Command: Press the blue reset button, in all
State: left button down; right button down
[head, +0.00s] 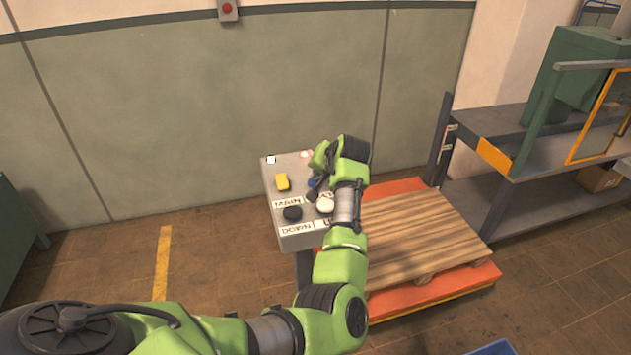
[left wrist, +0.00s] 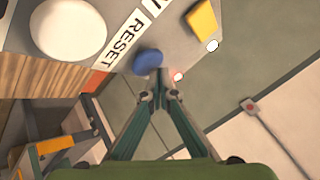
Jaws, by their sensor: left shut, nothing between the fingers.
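The blue reset button (head: 312,183) is on the grey control panel (head: 270,185), beside my left gripper (head: 313,193) and partly covered by it. In the left wrist view the blue button (left wrist: 147,61) sits next to a white label reading RESET. My left gripper (left wrist: 158,82) is shut and empty, its fingertips together right at the edge of the blue button. I cannot tell whether they touch it. My right gripper is not in view.
The panel also carries a yellow button (head: 282,182), a black button (head: 292,213), a white button (head: 325,203) and small lights. A wooden pallet (head: 415,235) on an orange base lies to the right. A workbench (head: 490,130) stands behind it.

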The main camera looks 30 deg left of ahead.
aim_at(317, 182)
pick_arm(q)
jog(key=shift+f, duration=0.75)
dwell(0.6)
jog(key=shift+r+p, duration=1)
jog(key=shift+r, duration=0.1)
notch_tip(317, 182, up, 5)
jog(key=p, duration=0.5)
jog(key=shift+r, duration=0.1)
dwell(0.4)
